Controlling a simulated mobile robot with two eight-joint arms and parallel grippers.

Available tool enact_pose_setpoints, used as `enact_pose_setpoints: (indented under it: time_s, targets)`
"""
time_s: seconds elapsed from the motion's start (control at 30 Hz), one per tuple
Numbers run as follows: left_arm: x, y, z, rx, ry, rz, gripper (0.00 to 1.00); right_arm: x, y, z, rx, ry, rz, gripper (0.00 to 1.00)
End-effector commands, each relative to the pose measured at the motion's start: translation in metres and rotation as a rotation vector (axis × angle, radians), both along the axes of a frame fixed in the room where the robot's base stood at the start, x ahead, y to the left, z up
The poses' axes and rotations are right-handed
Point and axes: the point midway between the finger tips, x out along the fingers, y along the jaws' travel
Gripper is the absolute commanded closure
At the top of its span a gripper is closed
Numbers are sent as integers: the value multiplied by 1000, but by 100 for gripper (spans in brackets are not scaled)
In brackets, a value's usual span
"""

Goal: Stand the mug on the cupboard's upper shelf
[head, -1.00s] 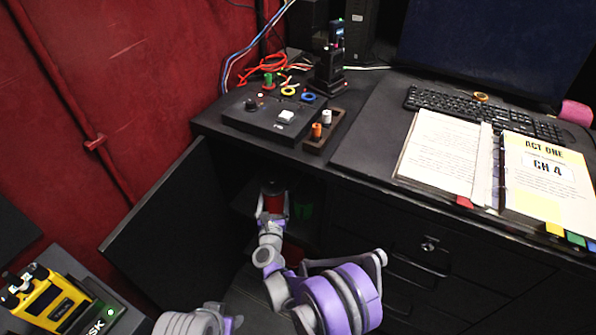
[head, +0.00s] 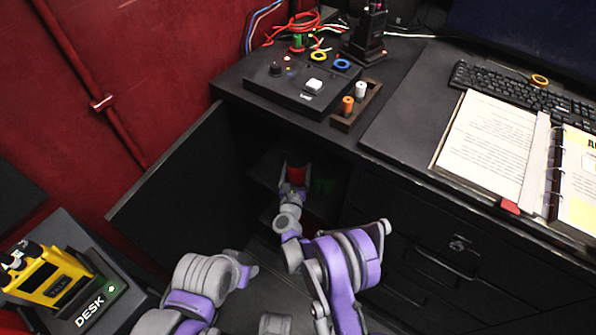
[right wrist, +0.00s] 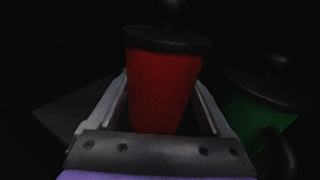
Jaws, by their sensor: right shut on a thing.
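My right gripper (right wrist: 165,115) is shut around a red mug-like vessel with a black lid (right wrist: 163,80); no handle shows on it. In the head view my right gripper (head: 291,188) reaches into the open, dark cupboard, with the red vessel (head: 297,172) upright at its tip. A shelf (head: 266,166) shows faintly at the left inside the cupboard. I cannot tell whether the red vessel touches it. A green mug with a dark lid and handle (right wrist: 262,115) stands close to the right, also faint in the head view (head: 325,186).
The cupboard door (head: 185,190) stands open to the left. The desktop above holds a black button box (head: 290,88), a small rack with orange and white pegs (head: 357,110) and an open binder (head: 490,140). A yellow radio (head: 50,278) is at lower left.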

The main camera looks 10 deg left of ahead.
Motion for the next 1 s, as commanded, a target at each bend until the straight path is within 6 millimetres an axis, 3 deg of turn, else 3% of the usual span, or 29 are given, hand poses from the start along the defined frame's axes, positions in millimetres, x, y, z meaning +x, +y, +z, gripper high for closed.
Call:
enact_pose_setpoints:
  time_s: [0.13,0.5,0.53,0.6,0.93,1.0]
  targets:
    - [1,0,-7,0,2,0,50,0,0,-21,0,0,0,86]
    - [1,0,-10,0,3,0,50,0,0,-25,0,0,0,86]
    - [1,0,-10,0,3,0,50,0,0,-25,0,0,0,13]
    - [1,0,-9,0,3,0,50,0,0,-24,0,0,0,1]
    - [1,0,-4,0,1,0,50,0,0,-19,0,0,0,0]
    - [1,0,-4,0,1,0,50,-8,0,-20,1,0,1,0]
